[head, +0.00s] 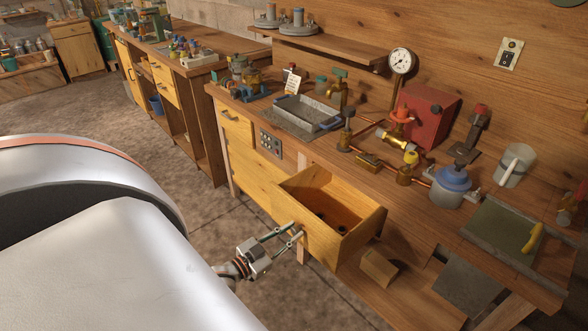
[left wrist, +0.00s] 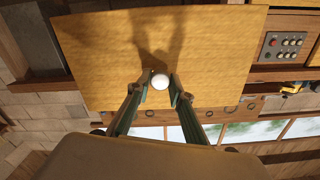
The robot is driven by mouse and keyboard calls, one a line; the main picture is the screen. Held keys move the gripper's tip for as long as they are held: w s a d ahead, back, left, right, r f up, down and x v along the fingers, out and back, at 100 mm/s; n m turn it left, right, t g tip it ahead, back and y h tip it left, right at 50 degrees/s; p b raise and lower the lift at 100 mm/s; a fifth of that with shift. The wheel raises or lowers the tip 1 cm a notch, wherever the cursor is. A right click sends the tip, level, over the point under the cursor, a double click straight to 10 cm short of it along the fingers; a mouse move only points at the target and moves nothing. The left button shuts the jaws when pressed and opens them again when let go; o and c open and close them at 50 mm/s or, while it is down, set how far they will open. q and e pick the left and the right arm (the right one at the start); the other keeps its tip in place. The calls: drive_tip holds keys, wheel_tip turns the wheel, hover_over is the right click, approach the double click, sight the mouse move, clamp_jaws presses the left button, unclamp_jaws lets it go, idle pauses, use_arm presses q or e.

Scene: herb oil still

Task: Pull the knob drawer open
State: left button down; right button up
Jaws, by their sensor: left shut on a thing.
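The wooden knob drawer (head: 345,238) juts out from the front of the workbench, open, with its hollow inside showing in the head view. A few small dark items lie on its floor. Its plain front panel (left wrist: 215,60) fills the upper part of the left wrist view. My left gripper (head: 295,232) is at this panel, its two fingers on either side of the round pale knob (left wrist: 160,81). The fingers are shut on the knob. In the head view the knob is hidden by the fingers. My right gripper is not in view.
The workbench top carries a grey metal tray (head: 306,112), copper piping, a red box (head: 428,112) and a blue-lidded pot (head: 453,187). A small wooden block (head: 379,267) is on the lower shelf beside the drawer. The floor (head: 215,225) in front is clear.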

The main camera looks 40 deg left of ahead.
use_arm(q)
drive_tip(key=c, duration=1.8)
unclamp_jaws()
drive_tip(key=s, duration=0.8)
drive_tip(key=s+a, duration=0.1)
drive_tip(key=s, duration=0.3)
